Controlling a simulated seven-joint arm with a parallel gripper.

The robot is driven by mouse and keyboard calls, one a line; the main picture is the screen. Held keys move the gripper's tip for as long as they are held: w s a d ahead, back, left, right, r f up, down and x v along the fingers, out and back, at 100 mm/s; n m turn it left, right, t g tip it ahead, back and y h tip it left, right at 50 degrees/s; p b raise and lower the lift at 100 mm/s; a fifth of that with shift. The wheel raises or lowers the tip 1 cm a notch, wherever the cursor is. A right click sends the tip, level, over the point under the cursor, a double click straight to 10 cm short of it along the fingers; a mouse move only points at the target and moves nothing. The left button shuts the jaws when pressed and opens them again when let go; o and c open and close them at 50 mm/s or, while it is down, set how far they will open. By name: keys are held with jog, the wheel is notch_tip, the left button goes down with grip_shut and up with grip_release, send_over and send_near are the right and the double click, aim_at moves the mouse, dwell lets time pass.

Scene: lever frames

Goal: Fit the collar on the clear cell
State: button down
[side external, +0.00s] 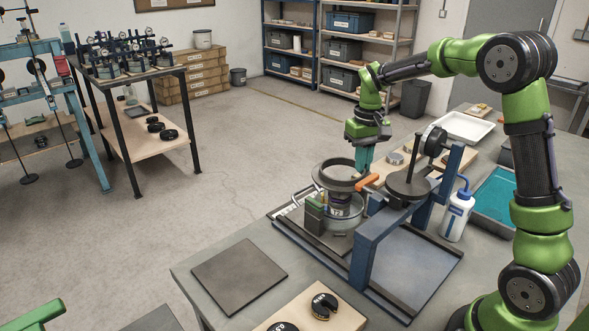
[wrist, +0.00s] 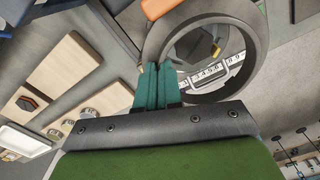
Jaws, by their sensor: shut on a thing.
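The collar is a dark grey ring (side external: 325,180). In the side view it is roughly level above the clear cell (side external: 352,222), a low glass vessel on the lever frame's base. A dark part with a pale label shows between them. I cannot tell whether the collar touches anything below. My gripper (side external: 363,166) is shut on the collar's rim at its far right side. In the wrist view the teal fingertips (wrist: 160,72) meet the near rim of the ring (wrist: 257,40), and the ring's opening shows the base below. The cell is not clear there.
The blue lever frame (side external: 366,248) stands just right of the cell, with an orange handle (side external: 369,180) close to the collar. A small green-topped block (side external: 314,215) stands at the cell's front left. A wash bottle (side external: 457,212) is further right. A dark mat (side external: 239,275) lies bare in front.

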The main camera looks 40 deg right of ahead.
jog(key=shift+f, duration=3.55)
jog(key=shift+f, duration=0.35)
jog(key=c, duration=1.2)
grip_release()
notch_tip(320, 180, up, 17)
jog(key=s+a+t, duration=0.2)
jog(key=s+a, duration=0.3)
jog(key=s, duration=0.1)
jog(key=s+a+t+y, duration=0.1)
jog(key=s+a+t, duration=0.1)
jog(key=s+a, duration=0.3)
jog(key=s+a+f+t+y, duration=0.1)
jog(key=s+a+t, duration=0.2)
jog(key=s+a, duration=0.3)
jog(key=shift+s, duration=0.4)
